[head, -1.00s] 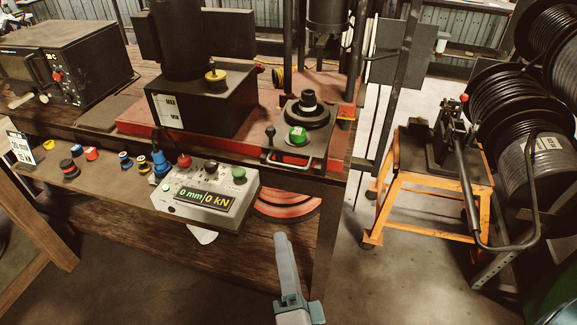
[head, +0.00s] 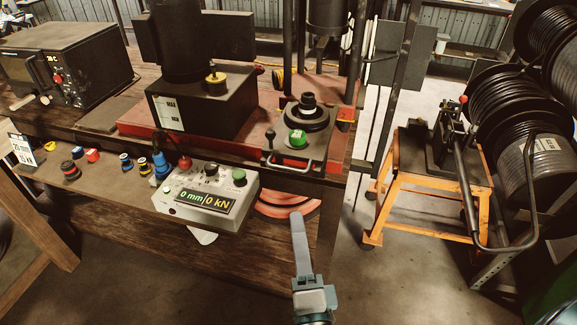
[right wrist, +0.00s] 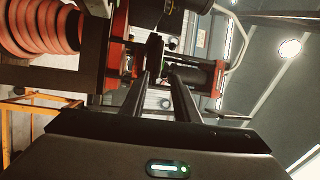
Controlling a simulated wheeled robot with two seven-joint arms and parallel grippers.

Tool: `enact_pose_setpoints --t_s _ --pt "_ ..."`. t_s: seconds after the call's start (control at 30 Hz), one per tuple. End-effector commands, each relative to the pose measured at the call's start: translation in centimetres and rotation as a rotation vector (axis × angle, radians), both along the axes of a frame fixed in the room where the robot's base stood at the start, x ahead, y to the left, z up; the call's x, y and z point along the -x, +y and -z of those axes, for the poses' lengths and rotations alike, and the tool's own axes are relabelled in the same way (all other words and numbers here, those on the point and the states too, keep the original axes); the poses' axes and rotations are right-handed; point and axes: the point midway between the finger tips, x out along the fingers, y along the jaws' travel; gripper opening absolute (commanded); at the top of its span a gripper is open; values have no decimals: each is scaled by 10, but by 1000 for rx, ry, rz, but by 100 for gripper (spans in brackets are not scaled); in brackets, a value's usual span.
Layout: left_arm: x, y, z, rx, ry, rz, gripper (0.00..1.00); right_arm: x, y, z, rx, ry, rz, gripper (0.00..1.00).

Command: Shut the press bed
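The press bed (head: 267,152) is a dark sliding plate with a pale bar handle (head: 298,168) on its front edge. It juts forward from the red press base (head: 135,127) in the head view. A black round die (head: 307,115) and a green-topped piece (head: 297,138) sit on it. My right gripper (head: 297,214) is below and in front of the handle, apart from it. In the right wrist view its two fingers (right wrist: 163,75) stand apart with nothing between them. My left gripper is out of view.
A control box (head: 208,195) reading 0 mm and 0 kN stands left of the handle. Coloured dies (head: 92,155) line the bench's left front. A coiled red hose (head: 280,205) is under the bench. An orange stand (head: 378,205) is at right, with open floor between.

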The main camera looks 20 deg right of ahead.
Motion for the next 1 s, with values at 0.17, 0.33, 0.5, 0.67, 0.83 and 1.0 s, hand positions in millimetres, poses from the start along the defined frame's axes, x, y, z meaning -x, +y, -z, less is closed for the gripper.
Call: enact_pose_setpoints --t_s 0.17,0.33,0.5,0.67,0.83,1.0 --pt "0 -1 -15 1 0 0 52 -29 -6 -9 1 -3 1 28" --pt "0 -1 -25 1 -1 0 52 -58 -11 -15 2 -3 0 28" --pt "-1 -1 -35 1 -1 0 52 -88 -17 -19 1 -2 1 28" --pt "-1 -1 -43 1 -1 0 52 -114 -23 -23 2 -2 1 28" --pt "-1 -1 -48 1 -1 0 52 -135 -26 -25 1 -2 0 28" --pt "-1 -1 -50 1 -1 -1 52 -145 -29 -25 0 0 0 28"
